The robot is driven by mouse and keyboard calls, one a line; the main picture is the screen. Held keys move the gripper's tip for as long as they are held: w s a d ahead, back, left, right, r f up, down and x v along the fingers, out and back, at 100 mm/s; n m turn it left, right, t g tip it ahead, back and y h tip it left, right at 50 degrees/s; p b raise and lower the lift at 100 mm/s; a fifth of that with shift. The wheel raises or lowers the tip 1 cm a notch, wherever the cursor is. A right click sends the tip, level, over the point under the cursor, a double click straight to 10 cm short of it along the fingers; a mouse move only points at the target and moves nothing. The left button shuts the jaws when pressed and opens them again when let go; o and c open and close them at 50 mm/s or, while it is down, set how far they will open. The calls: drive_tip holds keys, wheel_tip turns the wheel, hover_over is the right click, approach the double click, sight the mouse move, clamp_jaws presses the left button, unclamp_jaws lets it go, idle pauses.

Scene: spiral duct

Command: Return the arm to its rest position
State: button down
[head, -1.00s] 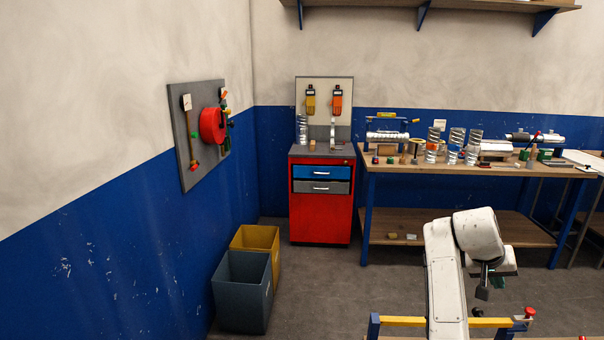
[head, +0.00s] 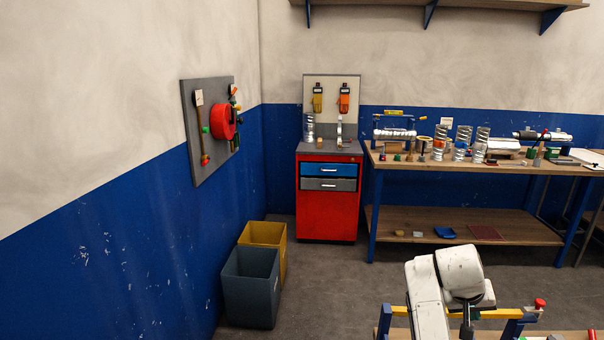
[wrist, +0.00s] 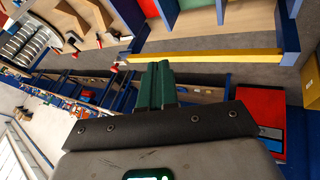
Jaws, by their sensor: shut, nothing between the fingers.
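My white arm (head: 440,285) is folded low at the bottom right of the head view, in front of the workbench. My gripper shows in the wrist view (wrist: 156,84) with its dark green fingers together and nothing between them. In the head view, only a dark part of the arm's end hangs down near the bottom edge, and the fingertips cannot be made out.
A yellow bar with blue ends (head: 500,313) and a red knob stands close beside my arm. A workbench (head: 480,175) carries several coils and tools. A red drawer cabinet (head: 328,215), grey bin (head: 250,290) and yellow bin (head: 264,233) stand left. Floor between is clear.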

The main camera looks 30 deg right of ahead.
drive_tip(key=s+a+f+n+t+y+b, duration=0.25)
drive_tip(key=a+f+n+b, duration=0.25)
drive_tip(key=a+f, duration=1.35)
drive_tip(key=s+a+f+n+y+b, duration=0.1)
drive_tip(key=s+a+f+n+y, duration=0.1)
drive_tip(key=s+a, duration=0.3)
drive_tip(key=s+a+f+n+y+b, duration=0.2)
drive_tip(key=s+a, duration=0.4)
drive_tip(key=a, duration=0.6)
drive_tip(key=shift+f+n, duration=0.15)
drive_tip(key=shift+n, duration=0.25)
drive_tip(key=shift+g, duration=0.25)
